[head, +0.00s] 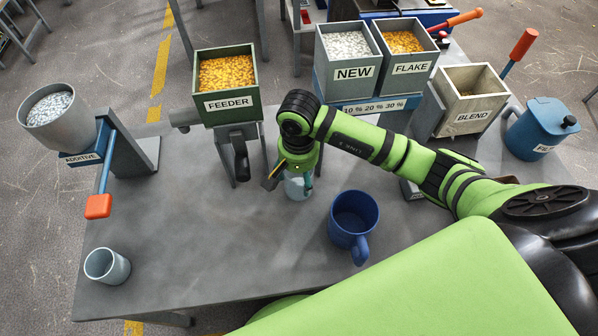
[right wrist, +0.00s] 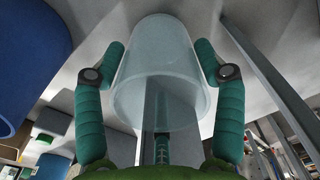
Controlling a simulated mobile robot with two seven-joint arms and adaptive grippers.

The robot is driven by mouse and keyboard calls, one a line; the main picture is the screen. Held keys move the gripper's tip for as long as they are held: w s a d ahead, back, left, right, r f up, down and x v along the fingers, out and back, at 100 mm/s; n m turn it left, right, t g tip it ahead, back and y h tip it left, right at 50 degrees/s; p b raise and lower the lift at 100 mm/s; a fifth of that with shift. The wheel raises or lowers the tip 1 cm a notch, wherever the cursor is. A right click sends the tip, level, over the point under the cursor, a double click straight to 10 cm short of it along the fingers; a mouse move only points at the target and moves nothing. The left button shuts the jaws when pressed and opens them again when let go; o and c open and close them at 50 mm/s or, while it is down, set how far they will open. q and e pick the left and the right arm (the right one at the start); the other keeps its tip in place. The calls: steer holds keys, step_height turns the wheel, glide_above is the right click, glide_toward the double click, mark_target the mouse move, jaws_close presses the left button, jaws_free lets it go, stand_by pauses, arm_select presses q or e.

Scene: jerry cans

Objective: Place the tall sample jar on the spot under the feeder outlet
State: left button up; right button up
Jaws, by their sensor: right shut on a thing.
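The tall sample jar (head: 298,188), pale and translucent, is in my right gripper (head: 291,177), just right of the feeder's stand. The right wrist view shows the jar (right wrist: 158,75) between the two green fingers of the gripper (right wrist: 163,60), which is shut on it. In the head view my arm hides part of the jar, and I cannot tell whether it touches the table. The green feeder (head: 227,88), full of yellow pellets, stands at the back with its grey outlet part (head: 238,136) below. No marked spot is clearly visible there. My left gripper is not in view.
A blue mug (head: 354,222) stands right of the jar, and a grey cup (head: 107,266) at the table's front left. The additive hopper (head: 60,120) with its orange-tipped lever is left; NEW, FLAKE and BLEND bins are behind right. The table's (head: 190,235) front middle is clear.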

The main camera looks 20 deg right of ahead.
steer(key=shift+s+f, duration=0.1)
steer(key=shift+f, duration=0.05)
steer(key=o, duration=0.9)
steer(key=shift+o, duration=1.2)
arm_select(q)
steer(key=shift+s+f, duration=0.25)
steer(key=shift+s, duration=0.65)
